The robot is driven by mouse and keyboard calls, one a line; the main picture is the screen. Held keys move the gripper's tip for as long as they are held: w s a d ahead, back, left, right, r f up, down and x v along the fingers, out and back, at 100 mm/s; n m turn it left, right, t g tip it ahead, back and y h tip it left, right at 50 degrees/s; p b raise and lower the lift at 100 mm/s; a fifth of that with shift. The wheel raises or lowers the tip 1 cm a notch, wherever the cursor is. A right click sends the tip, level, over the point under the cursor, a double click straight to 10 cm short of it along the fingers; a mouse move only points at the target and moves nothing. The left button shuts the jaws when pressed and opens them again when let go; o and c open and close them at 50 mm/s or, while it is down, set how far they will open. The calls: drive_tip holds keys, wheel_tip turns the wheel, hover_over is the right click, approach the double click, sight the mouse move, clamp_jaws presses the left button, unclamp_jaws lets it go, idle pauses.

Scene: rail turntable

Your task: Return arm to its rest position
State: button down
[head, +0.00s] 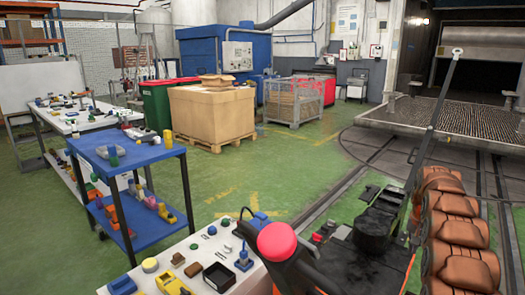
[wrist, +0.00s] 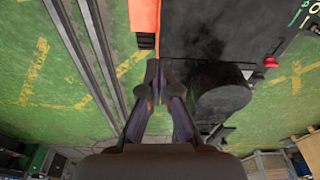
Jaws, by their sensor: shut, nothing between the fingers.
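My gripper (wrist: 158,72) shows in the wrist view, its two dark fingers close together and pointing up the picture. Nothing is held between them. The fingertips are over the green floor beside a black machine platform (wrist: 200,40) with an orange edge strip (wrist: 145,17). I cannot tell whether they touch anything. I cannot make out my gripper in the head view. The black platform (head: 355,260) shows there at the lower right, with a black cylindrical part on top.
A large red knob (head: 277,242) stands at front centre, beside a white table (head: 205,270) with small parts. A blue cart (head: 125,152) is at left. Brown padded seats (head: 458,235) line the right. The green floor (head: 260,180) is open mid-room.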

drive_tip(key=s+a+r+n+g, duration=0.1)
drive_tip(key=s+a+r, duration=0.3)
drive_tip(key=s+a, duration=0.4)
drive_tip(key=s+a+r+n+y, duration=0.1)
drive_tip(key=s+a+r+n, duration=0.15)
drive_tip(key=s+a, duration=0.55)
drive_tip(key=s+a+r+n+g, duration=0.1)
drive_tip(key=s+a+r, duration=0.3)
drive_tip(key=s+a, duration=0.45)
drive_tip(key=s+a+f+n+g, duration=0.1)
drive_tip(key=s+a, duration=0.4)
drive_tip(key=s, duration=0.8)
drive_tip(key=s+a+f+n+g, duration=0.15)
drive_tip(key=s+a, duration=0.25)
drive_tip(key=s, duration=0.9)
wheel_tip(320, 180, down, 11)
drive_tip(key=w+b, duration=0.2)
drive_tip(key=b, duration=0.8)
wheel_tip(320, 180, up, 27)
drive_tip(key=s+t+p, duration=0.1)
drive_tip(key=p, duration=2.4)
drive_tip(key=shift+f, duration=0.15)
drive_tip(key=shift+t, duration=0.25)
